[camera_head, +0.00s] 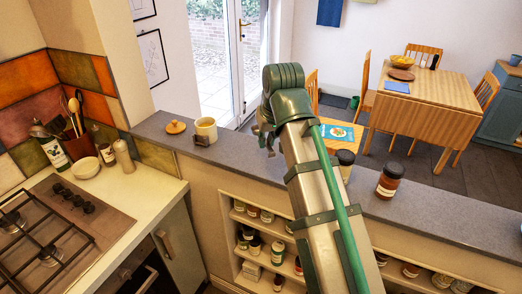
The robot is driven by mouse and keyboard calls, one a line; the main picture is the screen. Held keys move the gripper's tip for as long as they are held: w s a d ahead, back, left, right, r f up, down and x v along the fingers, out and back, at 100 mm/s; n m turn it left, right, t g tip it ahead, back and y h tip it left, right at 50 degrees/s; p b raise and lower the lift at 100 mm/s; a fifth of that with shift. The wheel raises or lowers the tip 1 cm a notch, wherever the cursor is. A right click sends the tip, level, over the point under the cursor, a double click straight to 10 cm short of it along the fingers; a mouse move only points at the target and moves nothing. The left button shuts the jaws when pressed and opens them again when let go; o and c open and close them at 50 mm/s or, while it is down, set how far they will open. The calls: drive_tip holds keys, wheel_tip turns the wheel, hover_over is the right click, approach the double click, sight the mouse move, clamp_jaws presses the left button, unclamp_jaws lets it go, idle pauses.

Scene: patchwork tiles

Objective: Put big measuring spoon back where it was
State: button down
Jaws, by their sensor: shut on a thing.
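My gripper (265,135) is at the far end of my arm, over the grey counter top, to the right of the white mug. It is small in view and partly hidden by my own wrist. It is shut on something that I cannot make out. I cannot identify a big measuring spoon anywhere in this view. A small dark object (202,140) is at the front of the mug (206,128), too small to name.
A wooden lid (176,127) lies left of the mug. Shelves of jars (265,250) are below. A hob (50,240), utensil pot (80,146) and bottles are left. The counter's far right is clear.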

drive_tip(key=p, duration=0.2)
hover_over(260, 159)
drive_tip(key=s, duration=0.1)
drive_tip(key=f, duration=0.6)
drive_tip(key=shift+s+d, duration=0.2)
drive_tip(key=shift+d, duration=0.1)
drive_tip(key=shift+f, duration=1.6)
drive_tip(key=shift+f, duration=0.1)
drive_tip(key=c, duration=1.2)
unclamp_jaws()
drive_tip(key=shift+b+v, duration=1.1)
drive_tip(key=shift+v, duration=5)
drive_tip(key=shift+w, duration=0.2)
